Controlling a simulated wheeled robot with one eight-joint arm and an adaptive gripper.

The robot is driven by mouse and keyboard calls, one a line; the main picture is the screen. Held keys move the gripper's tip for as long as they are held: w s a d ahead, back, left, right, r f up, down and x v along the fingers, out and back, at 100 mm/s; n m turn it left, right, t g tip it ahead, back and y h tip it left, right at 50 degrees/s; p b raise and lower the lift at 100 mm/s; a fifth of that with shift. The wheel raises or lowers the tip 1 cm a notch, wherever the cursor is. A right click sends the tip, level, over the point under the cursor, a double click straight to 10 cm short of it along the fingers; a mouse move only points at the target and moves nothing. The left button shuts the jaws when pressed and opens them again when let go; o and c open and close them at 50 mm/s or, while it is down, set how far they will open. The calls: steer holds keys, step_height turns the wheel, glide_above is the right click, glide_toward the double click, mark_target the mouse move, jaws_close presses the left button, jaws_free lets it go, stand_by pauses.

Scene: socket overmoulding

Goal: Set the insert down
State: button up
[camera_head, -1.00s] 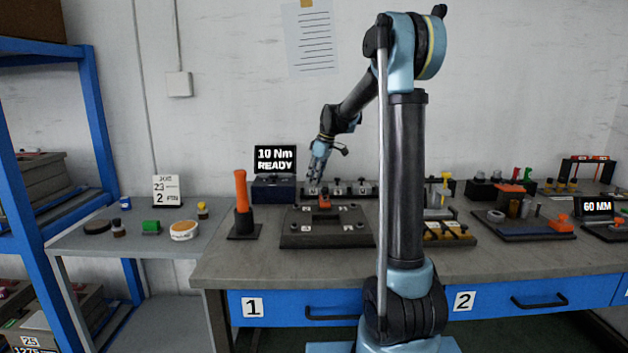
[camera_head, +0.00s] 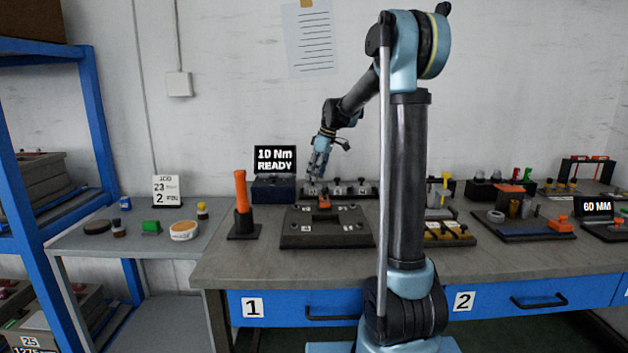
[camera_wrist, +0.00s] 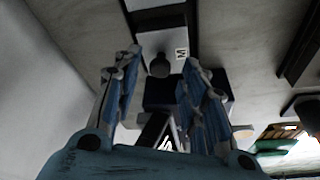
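My gripper (camera_head: 314,180) is low over the left end of a dark labelled rack (camera_head: 365,188) at the back of the bench. In the wrist view its two blue fingers (camera_wrist: 163,58) are spread apart with a wide gap. The head view is too small to show this piece clearly.
A dark fixture plate (camera_head: 297,240) with an orange part (camera_head: 324,201) lies in front of the rack. A display box (camera_head: 273,188) reading "10 Nm READY" stands left of my gripper. An orange-handled tool (camera_head: 241,195) stands further left. The bench front is clear.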

steer(key=v, duration=1)
steer(key=shift+s+f, duration=0.1)
